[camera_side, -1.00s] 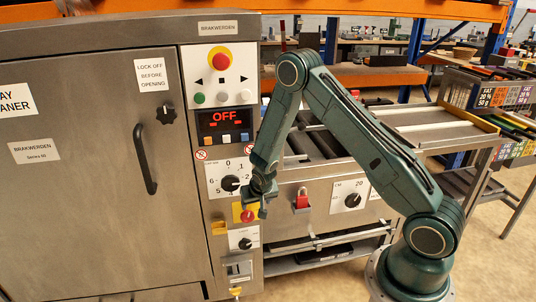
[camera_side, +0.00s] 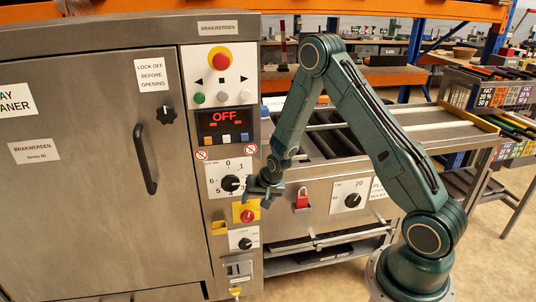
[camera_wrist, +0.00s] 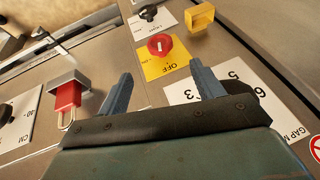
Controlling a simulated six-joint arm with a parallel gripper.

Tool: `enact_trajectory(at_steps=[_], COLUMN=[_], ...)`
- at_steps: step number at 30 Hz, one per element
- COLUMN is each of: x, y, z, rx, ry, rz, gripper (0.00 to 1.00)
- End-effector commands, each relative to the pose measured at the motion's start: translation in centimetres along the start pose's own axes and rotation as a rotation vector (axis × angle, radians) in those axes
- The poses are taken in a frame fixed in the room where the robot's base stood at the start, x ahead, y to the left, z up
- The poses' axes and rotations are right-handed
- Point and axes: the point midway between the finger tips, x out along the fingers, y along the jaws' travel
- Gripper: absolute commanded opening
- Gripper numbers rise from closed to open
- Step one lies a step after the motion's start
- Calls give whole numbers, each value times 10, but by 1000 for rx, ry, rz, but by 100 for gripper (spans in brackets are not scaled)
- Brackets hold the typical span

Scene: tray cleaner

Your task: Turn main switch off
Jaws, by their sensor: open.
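The main switch is a red rotary knob (camera_side: 246,215) on a yellow plate on the machine's control column. In the wrist view the knob (camera_wrist: 160,44) sits beyond and between my two fingertips. A white mark shows on it, and "OFF" is printed upside down on the yellow plate (camera_wrist: 168,66). My gripper (camera_side: 259,196) is just right of and above the switch, apart from it. In the wrist view my gripper (camera_wrist: 162,77) is open, with nothing between its fingers.
A numbered dial (camera_side: 231,183) is just above the switch and another black knob (camera_side: 245,243) below. A red padlock (camera_side: 302,202) hangs to the right. A yellow bracket (camera_wrist: 200,15) juts out beside the switch. The display (camera_side: 224,118) reads OFF.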

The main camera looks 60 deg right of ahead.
Motion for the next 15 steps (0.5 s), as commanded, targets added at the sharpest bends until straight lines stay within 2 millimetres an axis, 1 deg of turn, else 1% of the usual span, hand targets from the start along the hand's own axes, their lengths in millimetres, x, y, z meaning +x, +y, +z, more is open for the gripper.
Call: enact_trajectory(at_steps=[15], x=[59], y=[0], z=[1], rx=[0], ry=[-1], rz=[1], gripper=[67])
